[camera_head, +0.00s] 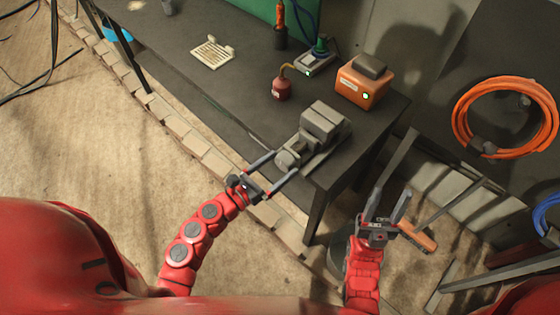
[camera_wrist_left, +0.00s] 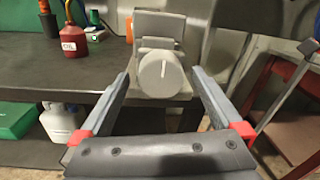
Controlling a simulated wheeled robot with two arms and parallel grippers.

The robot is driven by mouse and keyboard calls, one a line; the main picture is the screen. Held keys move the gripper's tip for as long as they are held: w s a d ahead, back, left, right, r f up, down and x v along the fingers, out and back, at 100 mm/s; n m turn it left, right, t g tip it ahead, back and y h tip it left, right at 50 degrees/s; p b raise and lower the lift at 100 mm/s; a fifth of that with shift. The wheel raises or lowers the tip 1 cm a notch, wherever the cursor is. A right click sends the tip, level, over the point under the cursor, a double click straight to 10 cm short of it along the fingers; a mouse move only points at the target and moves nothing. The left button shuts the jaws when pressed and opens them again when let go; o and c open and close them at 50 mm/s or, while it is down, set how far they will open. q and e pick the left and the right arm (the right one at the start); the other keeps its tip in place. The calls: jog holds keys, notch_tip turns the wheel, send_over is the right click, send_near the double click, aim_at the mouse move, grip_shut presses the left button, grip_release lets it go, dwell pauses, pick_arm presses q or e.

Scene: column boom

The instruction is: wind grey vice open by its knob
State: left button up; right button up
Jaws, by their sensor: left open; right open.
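The grey vice (camera_head: 322,128) sits near the front right corner of the dark workbench. Its round knob (camera_head: 288,160) points toward me, and in the left wrist view the knob (camera_wrist_left: 162,75) shows a pale line standing nearly upright on its face. My left gripper (camera_head: 283,168) is open, with one finger on either side of the knob. In the left wrist view the fingers (camera_wrist_left: 160,92) appear apart from the knob, with gaps on both sides. My right gripper (camera_head: 386,205) is open and empty, to the right of the bench and away from the vice.
A red oil can (camera_head: 281,89) and an orange box (camera_head: 363,82) stand behind the vice on the workbench (camera_head: 235,100). A pale slatted item (camera_head: 213,52) lies farther left. An orange hose coil (camera_head: 507,117) hangs at right. An orange-handled tool (camera_head: 417,236) is near my right gripper.

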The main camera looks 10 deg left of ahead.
pick_arm(q)
jog(key=shift+w+d, duration=0.3)
